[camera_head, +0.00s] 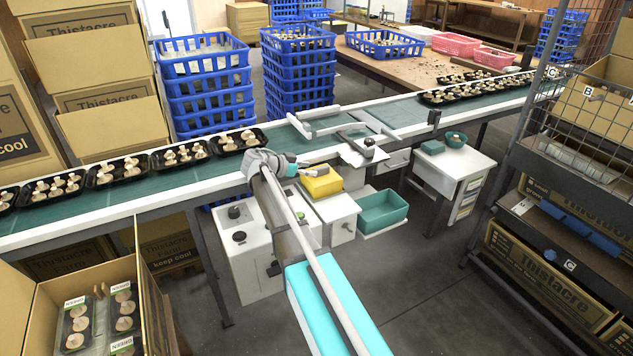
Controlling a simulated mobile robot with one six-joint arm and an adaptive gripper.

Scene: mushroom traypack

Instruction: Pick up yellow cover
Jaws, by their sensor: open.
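The yellow cover (322,184) is a small yellow block-like piece on top of a white cabinet (330,207), just in front of the conveyor. My gripper (318,169) is directly over the cover's upper edge, close to it. The jaws are open, with nothing seen between them. At this size I cannot tell whether a fingertip touches the cover. My arm reaches in from the bottom of the picture and hides part of the cabinets.
The conveyor (190,178) runs behind, carrying black mushroom trays (118,171). A teal bin (383,211) is right of the cabinet. Open floor (440,290) lies between my arm and the shelf rack.

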